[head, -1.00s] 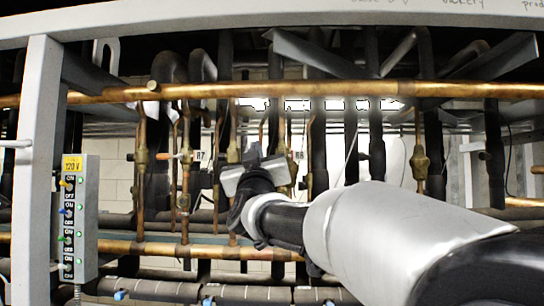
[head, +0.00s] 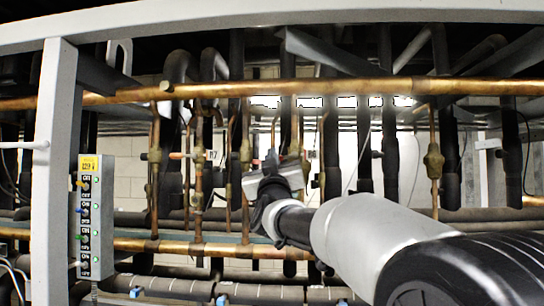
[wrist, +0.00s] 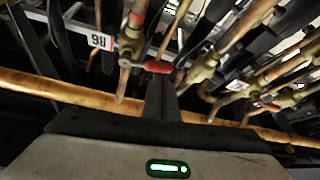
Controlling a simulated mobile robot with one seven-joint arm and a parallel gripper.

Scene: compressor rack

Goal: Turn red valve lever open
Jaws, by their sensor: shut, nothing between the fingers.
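The red valve lever (wrist: 158,66) shows in the wrist view, a short red handle lying across just beyond my fingertips. It joins a brass valve body (wrist: 131,45) on a copper pipe at its left. My gripper (wrist: 162,80) is shut and empty, its dark fingers pointing up at the lever. The tips appear to be at or very near the lever; contact cannot be told. In the head view my gripper (head: 272,158) is among the vertical pipes below the long copper pipe, and this lever is hidden or too small to make out.
A long horizontal copper pipe (head: 360,87) crosses above my gripper. A white tag marked R6 (wrist: 97,40) is left of the lever. Other brass valves (wrist: 205,68) crowd the right. A switch box (head: 95,215) is mounted by the grey post (head: 52,170) at left.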

